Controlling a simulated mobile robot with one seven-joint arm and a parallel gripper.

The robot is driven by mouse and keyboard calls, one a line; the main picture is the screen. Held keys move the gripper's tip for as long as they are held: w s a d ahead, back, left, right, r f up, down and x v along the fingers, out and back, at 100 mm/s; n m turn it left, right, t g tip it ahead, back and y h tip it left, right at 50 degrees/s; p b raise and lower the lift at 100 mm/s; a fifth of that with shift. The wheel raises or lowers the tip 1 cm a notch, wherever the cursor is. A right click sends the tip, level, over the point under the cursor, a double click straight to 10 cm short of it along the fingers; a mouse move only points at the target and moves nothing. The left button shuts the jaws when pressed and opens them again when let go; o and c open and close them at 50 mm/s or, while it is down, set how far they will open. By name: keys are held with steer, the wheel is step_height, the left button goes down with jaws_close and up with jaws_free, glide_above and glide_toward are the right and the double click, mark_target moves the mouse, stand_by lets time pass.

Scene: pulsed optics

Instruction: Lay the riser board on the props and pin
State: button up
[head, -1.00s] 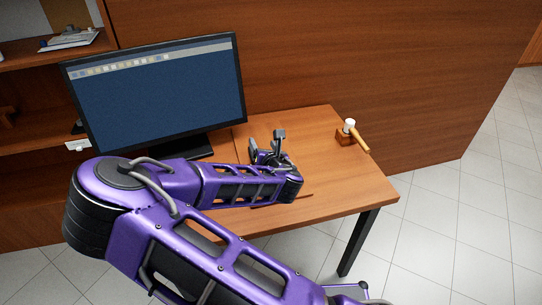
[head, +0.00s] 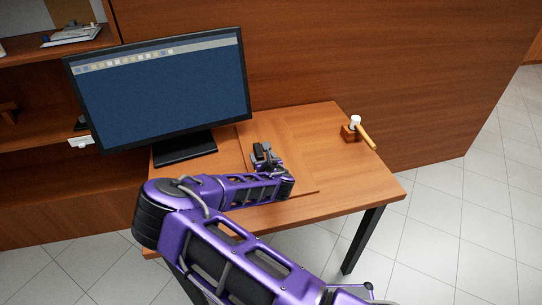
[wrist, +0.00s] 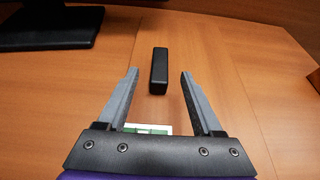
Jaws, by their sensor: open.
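My gripper (wrist: 159,73) is open and empty, its two grey fingers spread wide. A small black block (wrist: 158,72) lies on the wooden desk, ahead of and between the fingertips in the wrist view, apart from both. A white and green piece (wrist: 148,129) shows partly under the gripper's palm. In the head view my gripper (head: 264,156) is low over the desk, right of the monitor stand. A thin wood-coloured board with a visible edge (head: 303,190) seems to lie flat on the desk under it. I cannot make out a pin.
A monitor (head: 165,90) stands on the desk at the left, its dark base (head: 186,148) close to my arm. A mallet (head: 365,135) rests with a small wooden block (head: 350,134) at the back right. The desk's right part (head: 350,175) is clear.

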mark_target(258, 150)
steer(key=shift+x, duration=3.05)
jaws_close()
steer(key=shift+r, duration=0.15)
